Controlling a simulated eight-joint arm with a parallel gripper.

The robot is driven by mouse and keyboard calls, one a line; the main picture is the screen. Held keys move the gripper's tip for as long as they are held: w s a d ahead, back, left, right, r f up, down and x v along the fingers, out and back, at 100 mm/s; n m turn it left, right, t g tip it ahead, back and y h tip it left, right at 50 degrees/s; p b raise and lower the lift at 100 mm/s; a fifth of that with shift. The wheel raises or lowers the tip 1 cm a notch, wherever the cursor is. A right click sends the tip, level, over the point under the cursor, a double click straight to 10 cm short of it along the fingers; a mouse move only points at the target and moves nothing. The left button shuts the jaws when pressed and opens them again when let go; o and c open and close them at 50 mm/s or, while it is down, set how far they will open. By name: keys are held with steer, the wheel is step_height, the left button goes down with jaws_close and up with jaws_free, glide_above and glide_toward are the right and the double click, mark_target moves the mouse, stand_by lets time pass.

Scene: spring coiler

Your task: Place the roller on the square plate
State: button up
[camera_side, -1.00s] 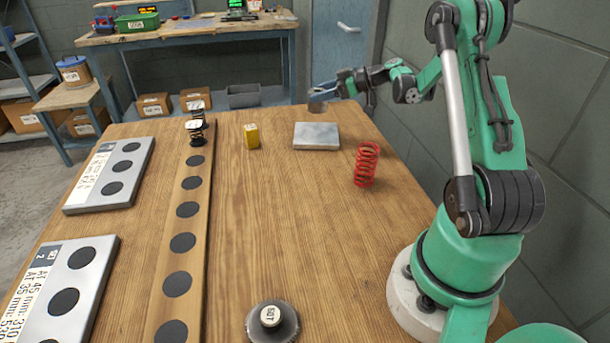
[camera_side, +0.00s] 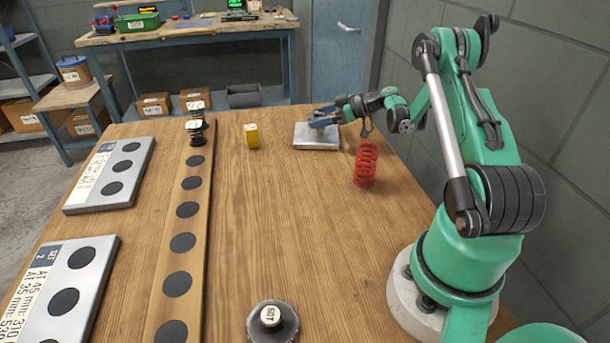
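The square plate (camera_side: 316,141) is a flat grey metal slab at the far right part of the wooden table. My gripper (camera_side: 319,121) is low over the back of this plate, reaching in from the right. Its dark fingertips are small here, and I cannot tell whether they touch the plate or hold something. No roller can be picked out clearly; a small greyish shape at the fingertips could be a held part or the fingers themselves.
A red coil spring (camera_side: 366,164) stands close in front of my forearm. A yellow block (camera_side: 252,136) stands left of the plate. A wooden strip (camera_side: 183,220) with black discs carries dark springs at its far end. A toothed disc (camera_side: 271,322) lies in front. The table's middle is clear.

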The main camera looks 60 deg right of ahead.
steer(key=shift+o, duration=0.7)
